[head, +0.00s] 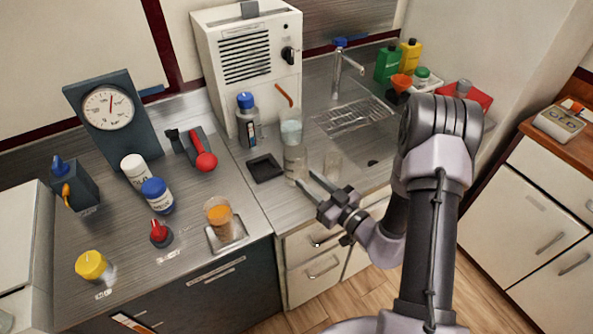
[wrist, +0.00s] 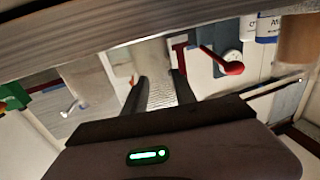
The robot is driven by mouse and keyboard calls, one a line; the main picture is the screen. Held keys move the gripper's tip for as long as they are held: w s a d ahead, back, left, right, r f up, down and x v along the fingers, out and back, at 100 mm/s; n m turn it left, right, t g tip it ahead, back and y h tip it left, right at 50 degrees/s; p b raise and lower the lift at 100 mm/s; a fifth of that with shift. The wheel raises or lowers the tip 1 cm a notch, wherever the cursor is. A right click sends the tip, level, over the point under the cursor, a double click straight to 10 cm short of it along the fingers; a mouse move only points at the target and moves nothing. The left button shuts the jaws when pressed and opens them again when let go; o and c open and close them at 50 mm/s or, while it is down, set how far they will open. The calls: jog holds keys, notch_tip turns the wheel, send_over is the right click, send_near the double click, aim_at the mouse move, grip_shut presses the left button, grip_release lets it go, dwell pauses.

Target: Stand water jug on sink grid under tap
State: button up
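A tall clear vessel that looks like the water jug (head: 292,132) stands upright on the steel counter, with pale contents in its upper part. An orange stick rises beside its top. My gripper (head: 306,177) is open, low over the counter at the jug's lower right, with its fingers pointing at it. In the wrist view, a pale translucent cylinder (wrist: 150,52) lies beyond the gap between my fingertips (wrist: 158,78); I cannot tell whether they touch it. The sink grid (head: 352,117) lies at the back right, below the tap (head: 340,72). The grid looks empty.
Green and yellow bottles (head: 389,64) stand right of the tap. My arm covers the counter's right part.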

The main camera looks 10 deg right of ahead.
grip_shut()
dwell(1.4)
